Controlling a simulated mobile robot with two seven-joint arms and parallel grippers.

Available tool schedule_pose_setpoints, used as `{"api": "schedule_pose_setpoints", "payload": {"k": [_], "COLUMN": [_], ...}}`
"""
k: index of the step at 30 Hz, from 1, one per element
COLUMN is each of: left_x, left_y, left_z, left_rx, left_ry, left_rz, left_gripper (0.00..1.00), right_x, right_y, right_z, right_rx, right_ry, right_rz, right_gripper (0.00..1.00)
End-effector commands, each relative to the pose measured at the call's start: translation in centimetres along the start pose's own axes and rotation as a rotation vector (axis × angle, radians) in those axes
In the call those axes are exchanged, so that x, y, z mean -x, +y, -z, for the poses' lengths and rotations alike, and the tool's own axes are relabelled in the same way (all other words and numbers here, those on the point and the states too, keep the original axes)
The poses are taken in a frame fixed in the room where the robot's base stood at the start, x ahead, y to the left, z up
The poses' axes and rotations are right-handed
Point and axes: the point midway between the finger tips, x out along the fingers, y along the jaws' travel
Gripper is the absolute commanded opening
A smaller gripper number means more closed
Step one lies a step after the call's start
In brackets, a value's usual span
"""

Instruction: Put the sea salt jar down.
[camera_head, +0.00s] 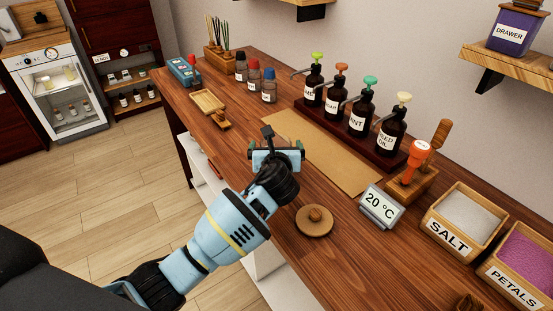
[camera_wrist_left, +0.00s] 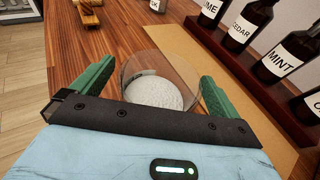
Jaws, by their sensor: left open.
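The sea salt jar (camera_wrist_left: 160,80) shows in the left wrist view as a clear round glass jar with white salt in it, without a lid on top. It is between the two green fingers of my left gripper (camera_wrist_left: 156,76), which are spread open. It appears to stand on the wooden counter beside the tan mat. In the head view my left gripper (camera_head: 277,156) is over the counter at the mat's left edge and hides most or all of the jar. My right gripper is not in view.
A round wooden lid with a knob (camera_head: 315,220) lies on the counter. Dark pump bottles (camera_head: 360,112) stand behind the tan mat (camera_head: 335,160). A temperature display (camera_head: 381,207), a salt box (camera_head: 458,222) and a petals box (camera_head: 520,262) are at right. The mat is mostly bare.

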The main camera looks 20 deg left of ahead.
Motion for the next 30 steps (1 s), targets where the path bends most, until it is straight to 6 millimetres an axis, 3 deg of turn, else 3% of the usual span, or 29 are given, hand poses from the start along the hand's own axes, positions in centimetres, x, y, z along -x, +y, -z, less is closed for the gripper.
{"api": "schedule_pose_setpoints", "payload": {"k": [5,20,30], "left_x": [0.0,0.1,0.3], "left_y": [0.0,0.0,0.0], "left_z": [-0.1,-0.3,-1.1], "left_rx": [0.001,0.001,0.002], "left_ry": [-0.002,-0.005,-0.007], "left_rz": [0.000,0.001,0.002], "left_gripper": [0.99,0.33,0.31], "right_x": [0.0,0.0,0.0], "right_y": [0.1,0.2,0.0], "right_z": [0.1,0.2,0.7], "right_rx": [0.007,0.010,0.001], "right_ry": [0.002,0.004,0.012], "right_rz": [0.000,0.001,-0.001], "right_gripper": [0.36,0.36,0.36]}}
